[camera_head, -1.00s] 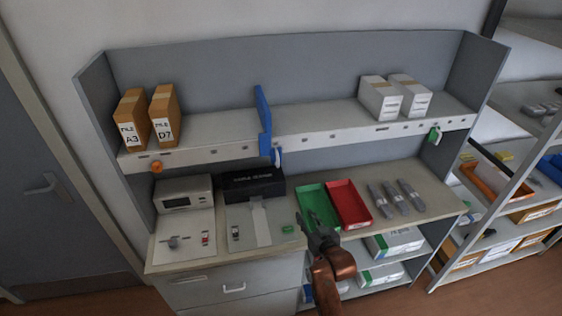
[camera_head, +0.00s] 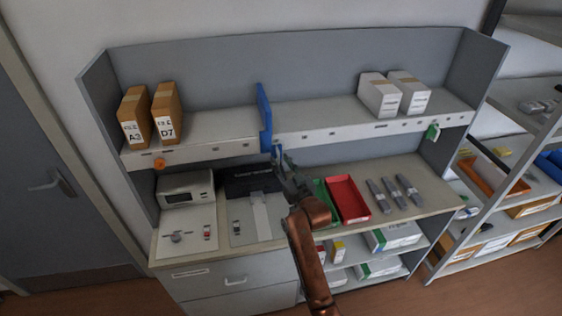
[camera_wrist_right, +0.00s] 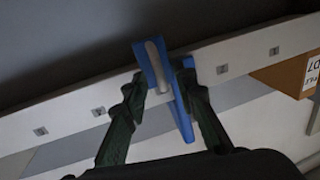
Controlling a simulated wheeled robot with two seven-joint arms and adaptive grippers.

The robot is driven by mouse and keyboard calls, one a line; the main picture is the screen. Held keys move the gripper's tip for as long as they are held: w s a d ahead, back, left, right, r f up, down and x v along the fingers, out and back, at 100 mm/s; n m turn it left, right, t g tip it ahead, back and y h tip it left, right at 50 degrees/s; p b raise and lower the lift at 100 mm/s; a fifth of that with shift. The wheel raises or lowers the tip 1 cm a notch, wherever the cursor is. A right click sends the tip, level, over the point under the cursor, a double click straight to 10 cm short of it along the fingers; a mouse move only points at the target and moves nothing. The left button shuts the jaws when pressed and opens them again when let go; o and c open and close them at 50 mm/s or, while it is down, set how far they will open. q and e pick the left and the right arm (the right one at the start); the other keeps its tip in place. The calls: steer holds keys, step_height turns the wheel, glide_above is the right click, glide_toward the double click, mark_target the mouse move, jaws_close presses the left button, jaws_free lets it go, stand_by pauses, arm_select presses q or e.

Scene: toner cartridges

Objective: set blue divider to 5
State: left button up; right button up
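The blue divider (camera_head: 265,118) stands upright on the long raised shelf, between the brown file boxes and the white boxes. My right gripper (camera_head: 279,157) has its fingers at the divider's lower front end, at the shelf's front edge. In the right wrist view, the blue divider (camera_wrist_right: 180,108) and its pale grip (camera_wrist_right: 157,62) lie between the two separated fingertips of my right gripper (camera_wrist_right: 160,83). The gripper looks open around the grip; firm contact cannot be made out. Small square marks line the shelf edge, but no numbers are readable. My left gripper is out of view.
Brown file boxes A3 (camera_head: 134,118) and D7 (camera_head: 167,112) stand left on the shelf (camera_head: 215,126); white boxes (camera_head: 379,95) stand right. Below are a black box (camera_head: 248,178), a green tray (camera_head: 320,187), a red tray (camera_head: 346,199) and several grey cartridges (camera_head: 392,194).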

steer(key=shift+w, duration=0.15)
steer(key=shift+c, duration=0.4)
jaws_close()
